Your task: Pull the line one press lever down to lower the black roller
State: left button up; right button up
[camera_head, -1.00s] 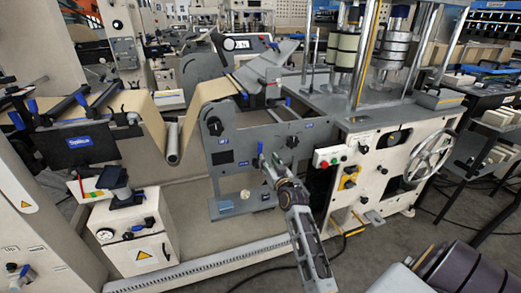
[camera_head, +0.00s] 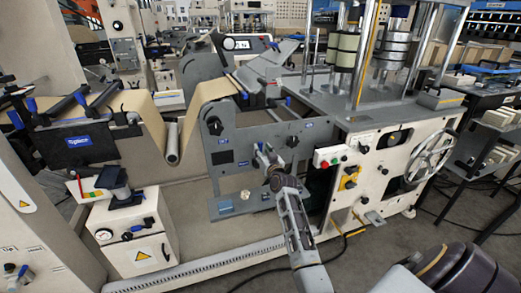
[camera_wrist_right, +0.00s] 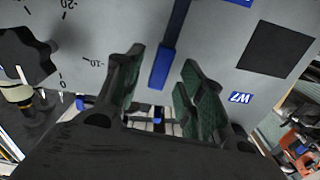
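The press lever shows in the right wrist view as a dark bar with a blue grip (camera_wrist_right: 161,68), hanging from above against the grey side plate. My right gripper (camera_wrist_right: 160,64) is open, with one finger on each side of the blue grip. I see gaps on both sides. In the head view my right gripper (camera_head: 264,156) is in front of the grey side plate (camera_head: 233,150), mostly covering the lever. I cannot pick out the black roller with certainty. My left gripper is in neither view.
A black knob (camera_wrist_right: 25,55) beside a printed scale is left of the gripper in the wrist view. A blue "W7" label (camera_wrist_right: 241,98) is at its right. In the head view, push buttons (camera_head: 325,160) and a handwheel (camera_head: 428,158) are right of the gripper.

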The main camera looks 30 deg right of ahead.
jog(key=shift+x, duration=1.4)
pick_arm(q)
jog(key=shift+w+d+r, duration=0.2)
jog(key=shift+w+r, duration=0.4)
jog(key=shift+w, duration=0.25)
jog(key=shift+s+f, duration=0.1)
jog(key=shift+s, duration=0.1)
pick_arm(e)
jog(key=shift+c, duration=0.5)
grip_shut()
